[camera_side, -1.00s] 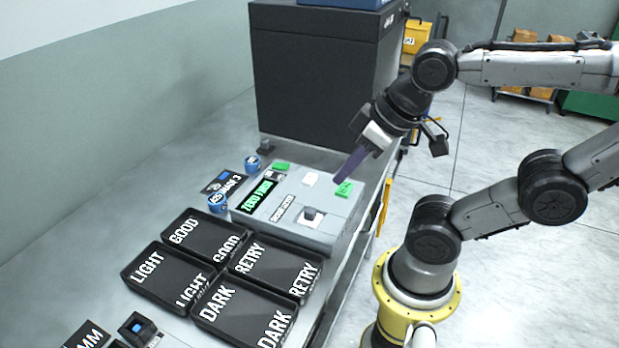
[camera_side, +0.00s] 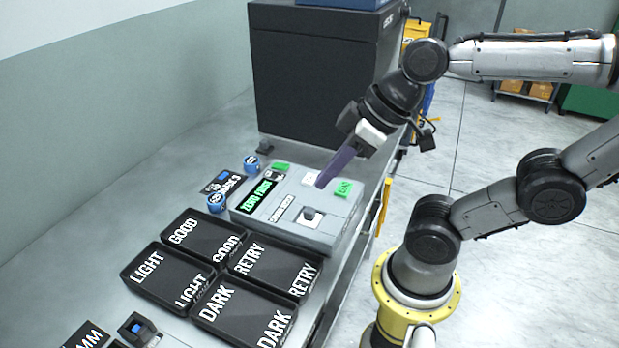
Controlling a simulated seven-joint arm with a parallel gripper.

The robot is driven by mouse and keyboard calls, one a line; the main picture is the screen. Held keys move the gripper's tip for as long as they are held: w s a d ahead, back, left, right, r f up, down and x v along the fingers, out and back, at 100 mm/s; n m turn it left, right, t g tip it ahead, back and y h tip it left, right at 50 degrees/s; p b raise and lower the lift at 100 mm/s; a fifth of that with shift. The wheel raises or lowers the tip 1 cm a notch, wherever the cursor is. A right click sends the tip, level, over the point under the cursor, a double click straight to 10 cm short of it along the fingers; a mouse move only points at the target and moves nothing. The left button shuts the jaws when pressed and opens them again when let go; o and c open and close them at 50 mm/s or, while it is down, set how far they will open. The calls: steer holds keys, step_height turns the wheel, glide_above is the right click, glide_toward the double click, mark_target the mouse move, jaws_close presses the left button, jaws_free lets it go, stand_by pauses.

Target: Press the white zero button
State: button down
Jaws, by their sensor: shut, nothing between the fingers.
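The grey device box (camera_side: 262,229) sits on the bench with a green-lit display (camera_side: 258,196) that reads roughly "ZERO FIRST". A small white button (camera_side: 309,179) shows on its top near the back, partly behind my fingers. A green button (camera_side: 343,188) is to its right and a dark knob (camera_side: 313,214) is nearer the front. My gripper (camera_side: 321,184) is shut and empty, with its purple fingers slanting down to the left. The tips appear right by the white button, on its right side in the picture. I cannot tell whether they touch it.
Black trays marked GOOD (camera_side: 204,236), LIGHT (camera_side: 168,275), RETRY (camera_side: 275,266) and DARK (camera_side: 243,312) lie in front of the box. Two blue rolls (camera_side: 217,203) stand at its left. A large dark cabinet (camera_side: 315,85) stands behind.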

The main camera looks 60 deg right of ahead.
steer(key=w+m+y, duration=0.1)
steer(key=w+y, duration=0.1)
steer(key=w, duration=0.4)
steer(key=m+t+h, duration=0.3)
steer(key=m, duration=0.6)
glide_above(314, 179)
step_height(314, 179, down, 6)
steer(key=shift+r, duration=0.15)
steer(key=shift+f, duration=4.4)
steer(key=shift+a, duration=0.1)
steer(key=shift+f, duration=0.4)
